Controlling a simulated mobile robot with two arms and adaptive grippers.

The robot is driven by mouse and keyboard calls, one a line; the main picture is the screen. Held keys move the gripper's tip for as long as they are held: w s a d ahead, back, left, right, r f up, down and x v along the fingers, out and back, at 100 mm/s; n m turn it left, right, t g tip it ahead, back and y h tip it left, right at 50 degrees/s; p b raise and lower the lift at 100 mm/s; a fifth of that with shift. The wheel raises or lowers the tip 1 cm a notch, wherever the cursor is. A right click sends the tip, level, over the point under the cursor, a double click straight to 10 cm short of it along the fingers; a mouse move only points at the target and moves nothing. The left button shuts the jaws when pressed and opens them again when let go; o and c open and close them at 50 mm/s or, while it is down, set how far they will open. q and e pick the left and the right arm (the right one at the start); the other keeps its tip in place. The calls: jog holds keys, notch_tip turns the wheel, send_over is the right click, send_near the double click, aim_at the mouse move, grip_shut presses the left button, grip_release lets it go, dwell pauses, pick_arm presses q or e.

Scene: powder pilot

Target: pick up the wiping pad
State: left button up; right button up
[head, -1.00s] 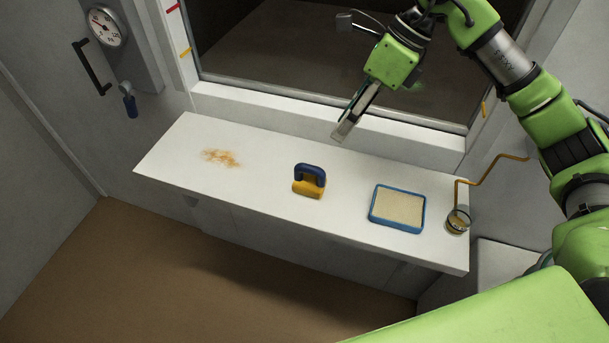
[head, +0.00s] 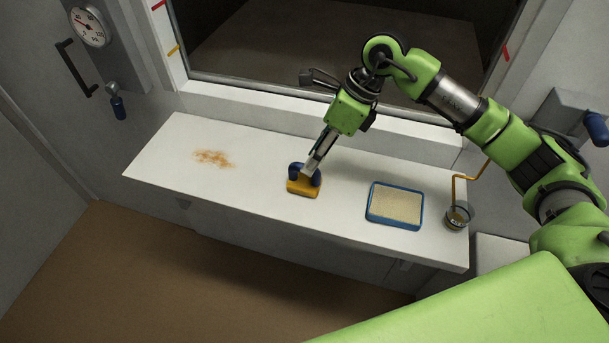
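The wiping pad (head: 303,188) has a yellow-orange base and a dark blue arched handle. It rests on the white shelf (head: 255,198), near its middle. My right gripper (head: 312,172) reaches down from the upper right, and its fingertips are at the pad's handle, overlapping it in the picture. Part of the handle is hidden behind the fingers. I cannot tell whether the fingers are closed on the handle or only beside it. My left gripper is not in view.
A blue-framed tray (head: 396,205) with a beige surface lies right of the pad. A round glass container (head: 458,215) stands near the shelf's right end. An orange-brown powder stain (head: 214,158) marks the left part. A window (head: 350,60) stands behind the shelf.

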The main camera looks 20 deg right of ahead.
aim_at(305, 176)
jog(key=x, duration=0.1)
jog(key=p+x, duration=0.1)
jog(key=x, duration=0.1)
jog(key=shift+s+a+f+p, duration=0.1)
jog(key=shift+a+p, duration=0.2)
jog(key=shift+a, duration=0.05)
jog(key=shift+a+f, duration=0.1)
jog(key=shift+f, duration=0.3)
grip_shut()
